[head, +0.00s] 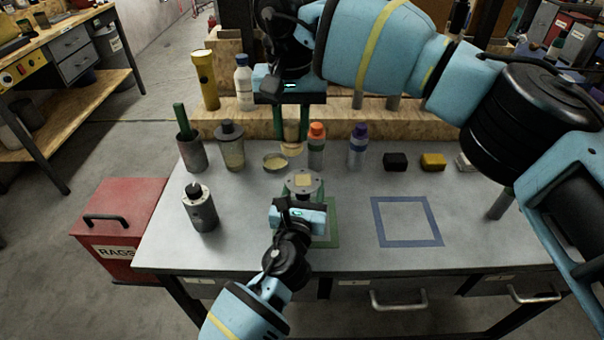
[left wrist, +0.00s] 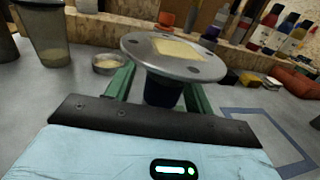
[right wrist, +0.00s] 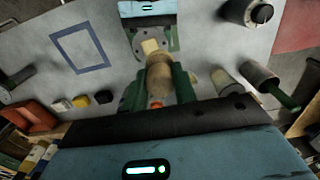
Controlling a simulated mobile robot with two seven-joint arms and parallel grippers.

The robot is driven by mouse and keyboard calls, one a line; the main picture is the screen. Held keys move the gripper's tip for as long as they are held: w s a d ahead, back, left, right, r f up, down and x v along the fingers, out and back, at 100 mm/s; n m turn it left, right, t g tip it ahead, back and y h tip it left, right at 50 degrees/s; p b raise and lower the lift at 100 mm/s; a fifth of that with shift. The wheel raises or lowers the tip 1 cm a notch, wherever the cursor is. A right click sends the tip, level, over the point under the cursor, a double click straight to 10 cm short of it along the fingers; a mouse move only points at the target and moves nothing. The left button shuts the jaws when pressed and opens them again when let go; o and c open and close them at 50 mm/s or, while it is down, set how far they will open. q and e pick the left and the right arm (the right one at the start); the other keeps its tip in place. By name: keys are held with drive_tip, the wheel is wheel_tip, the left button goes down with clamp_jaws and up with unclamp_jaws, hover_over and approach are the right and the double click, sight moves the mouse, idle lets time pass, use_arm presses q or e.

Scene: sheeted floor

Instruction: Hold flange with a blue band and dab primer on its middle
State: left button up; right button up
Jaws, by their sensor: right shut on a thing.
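The flange (head: 303,181) stands inside the green outline, its round grey plate on top with a pale square patch in the middle. In the left wrist view its plate (left wrist: 172,58) has bolt holes and its neck below shows dark blue. My left gripper (left wrist: 155,92) has its green fingers on either side of this neck, with a gap visible on the left. My right gripper (head: 291,128) is shut on a tan dauber (right wrist: 159,78), pointing down above and behind the flange; they look apart. A shallow tin (head: 275,162) with pale contents stands behind the flange.
A grey canister (head: 201,209) stands left of the flange. Cups and orange- and purple-capped bottles (head: 357,146) line the back, with black (head: 395,161) and yellow blocks at the right. The blue-outlined square (head: 407,221) is empty. A red rags box (head: 118,230) is beside the table.

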use_arm(q)
drive_tip(key=s, duration=0.4)
drive_tip(key=s+a, duration=0.1)
drive_tip(key=s, duration=0.3)
drive_tip(key=s+a, duration=0.1)
drive_tip(key=s, duration=0.3)
idle(0.3)
